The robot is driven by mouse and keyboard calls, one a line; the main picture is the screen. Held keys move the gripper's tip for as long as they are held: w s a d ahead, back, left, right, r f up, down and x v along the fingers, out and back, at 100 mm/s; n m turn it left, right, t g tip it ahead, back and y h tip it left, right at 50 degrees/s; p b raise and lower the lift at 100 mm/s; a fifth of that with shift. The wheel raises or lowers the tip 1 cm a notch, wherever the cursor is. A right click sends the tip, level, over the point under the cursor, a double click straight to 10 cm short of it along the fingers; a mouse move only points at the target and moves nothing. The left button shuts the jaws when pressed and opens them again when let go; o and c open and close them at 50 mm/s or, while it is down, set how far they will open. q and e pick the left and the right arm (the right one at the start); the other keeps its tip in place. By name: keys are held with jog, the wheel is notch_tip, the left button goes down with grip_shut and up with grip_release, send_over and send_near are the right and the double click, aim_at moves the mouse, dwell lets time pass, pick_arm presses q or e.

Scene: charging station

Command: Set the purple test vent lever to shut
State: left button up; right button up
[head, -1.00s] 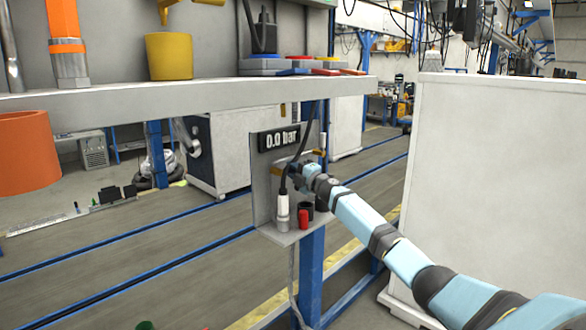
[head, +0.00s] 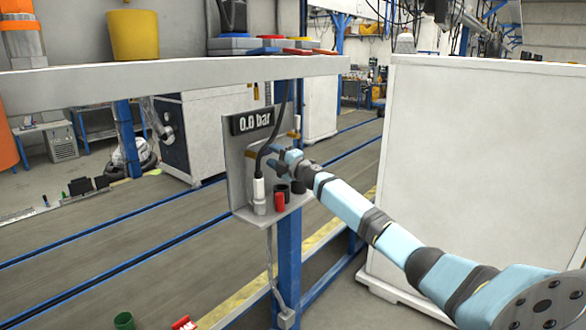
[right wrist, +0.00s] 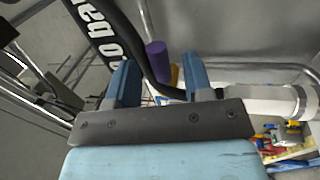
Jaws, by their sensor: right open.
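A purple cylinder (right wrist: 157,54), which looks like the lever's grip, shows in the right wrist view just beyond my fingers. My right gripper (right wrist: 161,82) is open, with a finger to each side below the purple piece and apart from it. A black cable (right wrist: 145,60) runs close beside the purple piece, across the space between the fingers. In the head view my right gripper (head: 281,156) is at the front of the grey panel (head: 238,150), below the "0.0 bar" display (head: 252,120). I cannot make out the lever there. My left gripper is not in view.
A white plug (head: 259,192) on the black cable and a red piece (head: 279,202) stand on the panel's small ledge. A shelf (head: 180,76) with a yellow cup (head: 134,35) runs above. A large white cabinet (head: 480,150) stands right of the panel.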

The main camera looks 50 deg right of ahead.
jog(key=b+v, duration=0.2)
jog(key=v, duration=0.8)
jog(key=shift+s, duration=0.35)
jog(key=shift+f, duration=0.1)
